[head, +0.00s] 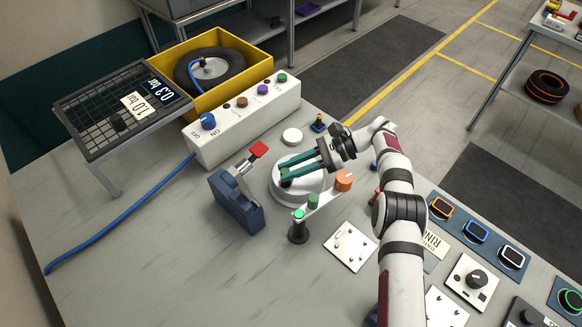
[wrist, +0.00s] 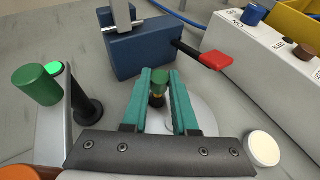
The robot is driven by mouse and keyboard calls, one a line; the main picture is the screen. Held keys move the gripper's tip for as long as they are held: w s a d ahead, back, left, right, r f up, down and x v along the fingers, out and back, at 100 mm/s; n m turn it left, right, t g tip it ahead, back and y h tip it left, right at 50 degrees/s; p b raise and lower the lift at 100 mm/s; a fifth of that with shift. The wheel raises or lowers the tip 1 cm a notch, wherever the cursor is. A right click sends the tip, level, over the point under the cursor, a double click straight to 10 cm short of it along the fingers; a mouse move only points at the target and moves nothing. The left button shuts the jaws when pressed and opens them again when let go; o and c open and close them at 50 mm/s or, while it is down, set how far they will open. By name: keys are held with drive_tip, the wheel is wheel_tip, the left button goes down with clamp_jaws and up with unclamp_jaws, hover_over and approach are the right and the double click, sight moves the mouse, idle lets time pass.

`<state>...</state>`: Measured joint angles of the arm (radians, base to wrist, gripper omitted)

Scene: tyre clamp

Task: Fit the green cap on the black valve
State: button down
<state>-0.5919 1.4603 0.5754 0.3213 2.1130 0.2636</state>
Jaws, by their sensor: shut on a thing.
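My gripper (wrist: 162,98) has teal fingers and is shut on a small green cap (wrist: 159,77), over the white round base (head: 312,199). A brass-coloured band and a dark part, which looks like the black valve (wrist: 157,101), show directly below the cap between the fingers. The cap appears upright and in line with the valve. Whether it is seated or only touching I cannot tell. In the head view my gripper (head: 304,165) reaches down to the left over the base, and its fingers hide most of the cap and valve.
A blue clamp (head: 236,203) with a red-tipped lever (head: 258,149) stands left of the base. A white control box (head: 235,125) is behind.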

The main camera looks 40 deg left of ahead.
drive_tip(key=shift+f, duration=0.75)
idle(1.0)
drive_tip(key=shift+c, duration=0.2)
unclamp_jaws()
idle(0.4)
wheel_tip(320, 180, up, 6)
idle(0.7)
